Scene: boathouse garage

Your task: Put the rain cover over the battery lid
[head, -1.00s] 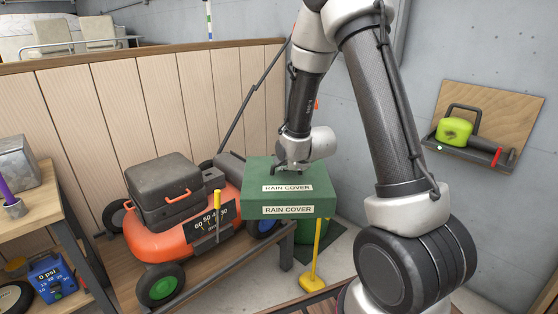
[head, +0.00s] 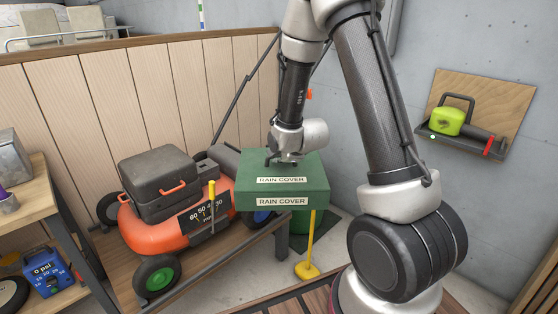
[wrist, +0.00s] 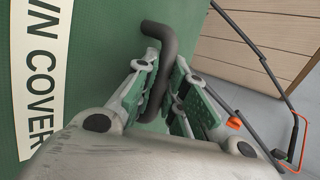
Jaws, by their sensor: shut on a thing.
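The rain cover (head: 310,186) is a green box shape with two white "RAIN COVER" labels. My gripper (head: 282,162) is above it, and the cover hangs level in the air to the right of the mower. In the wrist view my gripper (wrist: 160,95) is shut on the cover's dark bent handle (wrist: 158,45), with the green top (wrist: 100,50) around it. The battery lid (head: 155,170) is a dark grey box top with an orange handle, on the orange mower (head: 150,229). The lid is uncovered and stands apart from the cover.
A shelf (head: 22,215) with a blue gauge box (head: 48,278) is at left. A yellow post (head: 308,262) stands below the cover. A wooden partition is behind.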

